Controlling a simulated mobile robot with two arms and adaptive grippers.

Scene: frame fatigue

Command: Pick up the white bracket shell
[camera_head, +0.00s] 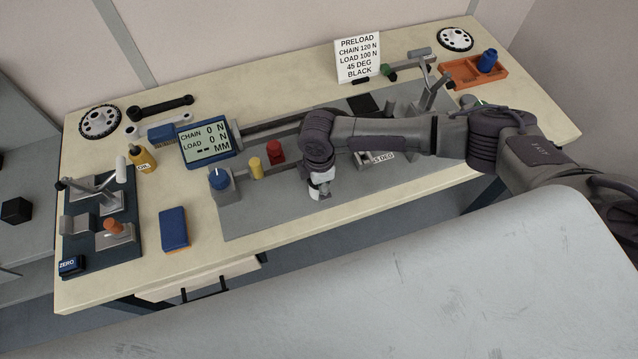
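My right arm reaches in from the right across the table, and its gripper (319,191) points down over the front middle of the grey plate. A small white piece (322,177) shows at the gripper, just below the wrist. I cannot tell whether it is the white bracket shell or part of the gripper, nor whether the fingers are open or shut. No other clear white bracket shell shows; my arm hides part of the plate. My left gripper is not in view.
The grey plate (270,213) carries a red block (275,151), a yellow cylinder (256,168), a blue-knobbed block (221,184) and a "45 DEG" labelled part (381,157). A display (207,143) and sign (358,60) stand behind. A blue box (174,229) lies left. The plate's front strip is clear.

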